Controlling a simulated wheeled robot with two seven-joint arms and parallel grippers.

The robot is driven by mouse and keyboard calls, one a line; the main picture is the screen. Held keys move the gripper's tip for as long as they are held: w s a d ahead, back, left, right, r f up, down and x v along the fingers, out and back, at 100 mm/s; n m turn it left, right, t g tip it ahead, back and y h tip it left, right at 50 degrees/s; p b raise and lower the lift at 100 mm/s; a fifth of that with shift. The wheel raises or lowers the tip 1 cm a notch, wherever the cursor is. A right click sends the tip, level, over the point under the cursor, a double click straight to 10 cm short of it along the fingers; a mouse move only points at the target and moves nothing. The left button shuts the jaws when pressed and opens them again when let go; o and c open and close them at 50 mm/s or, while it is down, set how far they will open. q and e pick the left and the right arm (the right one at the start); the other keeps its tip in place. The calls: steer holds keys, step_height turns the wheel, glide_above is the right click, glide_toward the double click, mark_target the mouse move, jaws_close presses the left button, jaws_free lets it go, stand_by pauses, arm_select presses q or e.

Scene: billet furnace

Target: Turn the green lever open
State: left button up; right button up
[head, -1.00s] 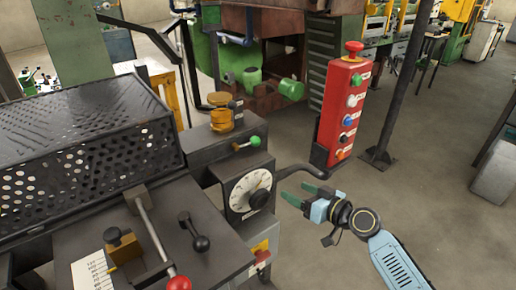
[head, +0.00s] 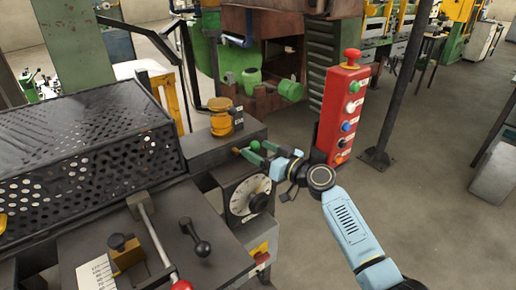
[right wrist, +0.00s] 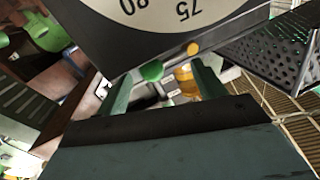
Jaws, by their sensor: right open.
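The green lever is a short lever with a green ball end (head: 255,145) and a yellow part at its other side, on the dark box above the dial. My right gripper (head: 256,152) is open at the lever, its green fingers close around the ball end. In the right wrist view the green ball (right wrist: 152,70) shows between the two open fingers, nearer the left one. I cannot tell whether a finger touches it. The fingers partly hide the lever in the head view. My left gripper is not in view.
A dial with a black knob (head: 258,203) sits just below the lever. An amber cylinder (head: 221,119) stands behind it. A red button post (head: 341,112) stands close to the right of my right gripper. A perforated cover (head: 85,145) lies left.

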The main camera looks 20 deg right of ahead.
steer(key=shift+w+a, duration=0.3)
steer(key=shift+w, duration=0.15)
